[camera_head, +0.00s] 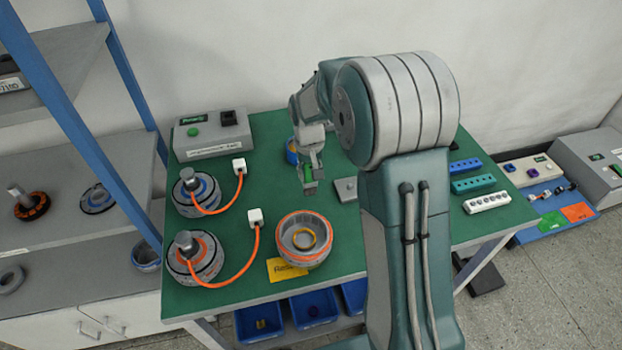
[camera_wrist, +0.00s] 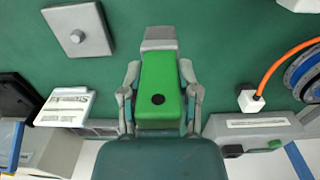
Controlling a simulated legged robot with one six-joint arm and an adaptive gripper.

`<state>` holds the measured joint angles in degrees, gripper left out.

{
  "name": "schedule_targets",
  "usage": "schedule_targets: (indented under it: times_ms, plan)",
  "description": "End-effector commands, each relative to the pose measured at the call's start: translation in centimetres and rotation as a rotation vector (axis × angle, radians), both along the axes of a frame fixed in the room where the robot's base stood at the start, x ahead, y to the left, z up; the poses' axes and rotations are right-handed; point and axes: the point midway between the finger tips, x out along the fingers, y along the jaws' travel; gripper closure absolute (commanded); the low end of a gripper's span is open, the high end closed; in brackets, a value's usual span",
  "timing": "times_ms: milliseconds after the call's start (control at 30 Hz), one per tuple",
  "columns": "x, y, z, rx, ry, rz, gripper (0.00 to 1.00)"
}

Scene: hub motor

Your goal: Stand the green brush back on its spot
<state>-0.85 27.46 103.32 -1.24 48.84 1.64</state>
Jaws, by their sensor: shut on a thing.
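My gripper (camera_head: 311,163) is shut on the green brush (camera_head: 316,158), gripping its sides. In the wrist view the brush (camera_wrist: 158,80) lies between the two fingers (camera_wrist: 160,92). It has a dark round hole in its green body and a grey end pointing away from the gripper. In the head view the grey end points down, over the green table; I cannot tell how high. A grey square plate (camera_head: 345,190) with a short round peg lies right of the brush; in the wrist view the plate (camera_wrist: 90,40) is at upper left, apart from the brush.
A grey control box (camera_head: 212,140) stands at the back left of the table. Two hub motors (camera_head: 199,192) (camera_head: 196,258) with orange cables sit at left. A round housing (camera_head: 304,240) is at front. A blue-sided ring (camera_head: 292,152) is just behind my gripper. Socket strips (camera_head: 474,184) lie at right.

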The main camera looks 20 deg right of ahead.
Motion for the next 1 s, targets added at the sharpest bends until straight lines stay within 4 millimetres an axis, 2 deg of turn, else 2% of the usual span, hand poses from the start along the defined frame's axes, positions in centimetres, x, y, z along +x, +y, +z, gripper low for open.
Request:
schedule_targets:
  times_ms: [67,233,567,600,667,1000]
  plan:
    - [0.5,0.0,-0.7,0.000,0.000,0.001,0.96]
    - [0.3,-0.4,-3.3,0.005,0.003,0.000,0.96]
    - [0.4,-0.4,-3.6,0.005,0.000,0.000,0.96]
    - [0.4,-0.4,-3.7,0.004,0.000,0.000,0.49]
    - [0.4,-0.3,-3.6,0.004,0.000,0.001,0.24]
    - [0.4,-0.4,-3.6,0.005,0.000,0.000,0.24]
